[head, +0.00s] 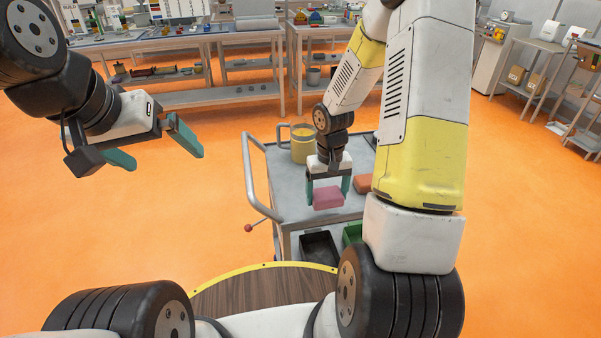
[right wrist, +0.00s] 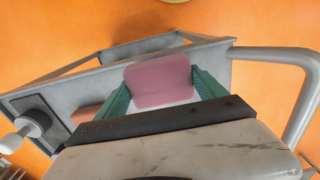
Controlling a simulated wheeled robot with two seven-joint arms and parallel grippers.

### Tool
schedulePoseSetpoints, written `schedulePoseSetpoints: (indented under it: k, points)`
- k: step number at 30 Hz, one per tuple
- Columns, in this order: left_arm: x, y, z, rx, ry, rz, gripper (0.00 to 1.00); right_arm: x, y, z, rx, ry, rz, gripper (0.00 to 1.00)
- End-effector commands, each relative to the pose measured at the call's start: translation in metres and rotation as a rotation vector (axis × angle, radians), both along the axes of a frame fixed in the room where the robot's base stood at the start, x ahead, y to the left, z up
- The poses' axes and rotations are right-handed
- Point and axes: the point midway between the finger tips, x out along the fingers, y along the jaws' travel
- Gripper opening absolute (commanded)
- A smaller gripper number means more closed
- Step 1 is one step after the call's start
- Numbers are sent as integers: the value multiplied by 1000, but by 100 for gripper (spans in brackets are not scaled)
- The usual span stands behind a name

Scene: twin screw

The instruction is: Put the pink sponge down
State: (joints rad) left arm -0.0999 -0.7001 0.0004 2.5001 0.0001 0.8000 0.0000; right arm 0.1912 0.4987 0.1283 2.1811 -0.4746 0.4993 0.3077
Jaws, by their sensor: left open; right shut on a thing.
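The pink sponge (head: 328,197) is between the fingers of my right gripper (head: 328,186), over the near part of the grey cart top (head: 290,183). In the right wrist view the sponge (right wrist: 160,82) sits between the two green fingers (right wrist: 162,90), which are shut on it. I cannot tell whether its underside touches the cart top. My left gripper (head: 152,148) is open and empty, out over the orange floor at the left, away from the cart.
A yellow pot (head: 303,144) stands at the cart's far side. An orange-brown block (head: 371,180) lies right of the sponge, partly behind my arm. A black bin (head: 319,248) and a green bin (head: 351,234) are lower down. The cart's left top is clear.

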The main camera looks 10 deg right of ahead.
Motion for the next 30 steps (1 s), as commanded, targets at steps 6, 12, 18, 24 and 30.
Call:
schedulePoseSetpoints:
  k: [6, 12, 18, 24, 30]
  points:
    - [0, 0, 0, 0, 0, 0, 100, 54, 20, -6, 1, 0, 1, 36]
    - [0, 0, 0, 0, 0, 0, 100, 79, 29, -8, 0, 0, -2, 36]
    - [0, 0, 0, 0, 0, 0, 100, 81, 30, -21, 0, 3, 0, 36]
    - [0, 0, 0, 0, 0, 0, 100, 81, 30, -44, 0, 2, 0, 36]
    - [0, 0, 0, 0, 0, 0, 100, 81, 30, -43, 0, 1, -1, 36]
